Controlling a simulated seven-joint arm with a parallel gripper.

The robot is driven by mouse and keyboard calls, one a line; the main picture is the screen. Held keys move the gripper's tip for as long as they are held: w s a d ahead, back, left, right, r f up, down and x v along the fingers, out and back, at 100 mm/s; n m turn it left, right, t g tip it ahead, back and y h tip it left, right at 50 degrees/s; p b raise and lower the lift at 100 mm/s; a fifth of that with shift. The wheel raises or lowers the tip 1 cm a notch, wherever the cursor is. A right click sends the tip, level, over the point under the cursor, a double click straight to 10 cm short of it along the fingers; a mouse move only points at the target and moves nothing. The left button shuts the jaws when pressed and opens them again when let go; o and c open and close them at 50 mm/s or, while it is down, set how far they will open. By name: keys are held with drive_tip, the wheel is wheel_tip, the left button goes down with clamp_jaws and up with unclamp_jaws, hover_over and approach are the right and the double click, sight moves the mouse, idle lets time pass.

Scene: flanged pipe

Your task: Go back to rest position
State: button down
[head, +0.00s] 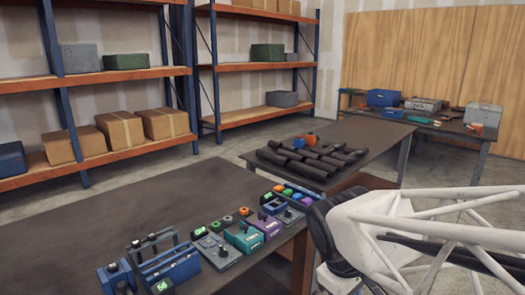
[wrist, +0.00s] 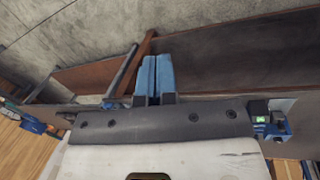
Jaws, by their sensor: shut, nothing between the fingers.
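My gripper (wrist: 154,78) shows in the wrist view with its two blue fingers pressed together and nothing between them. Behind the fingers are the concrete floor and the brown side of a table. In the head view my white arm fills the lower right, in front of the table's edge, and my fingertips cannot be made out there. No flanged pipe is clearly recognisable; black pipe pieces (head: 310,160) lie on the middle table.
The near dark table (head: 130,225) holds blue, grey, teal and purple devices (head: 243,237) along its right edge. The middle table (head: 375,135) stands behind. Shelves with cardboard boxes (head: 120,130) line the left wall. A far table (head: 455,128) holds toolboxes. Concrete floor lies between.

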drive_tip(key=s+d+r+m+t+y, duration=0.1)
drive_tip(key=s+d+r+m+y, duration=0.1)
drive_tip(key=s+m, duration=0.3)
drive_tip(key=shift+d+m+t, duration=0.3)
drive_tip(key=shift+m+t, duration=0.1)
drive_tip(key=shift+m, duration=0.6)
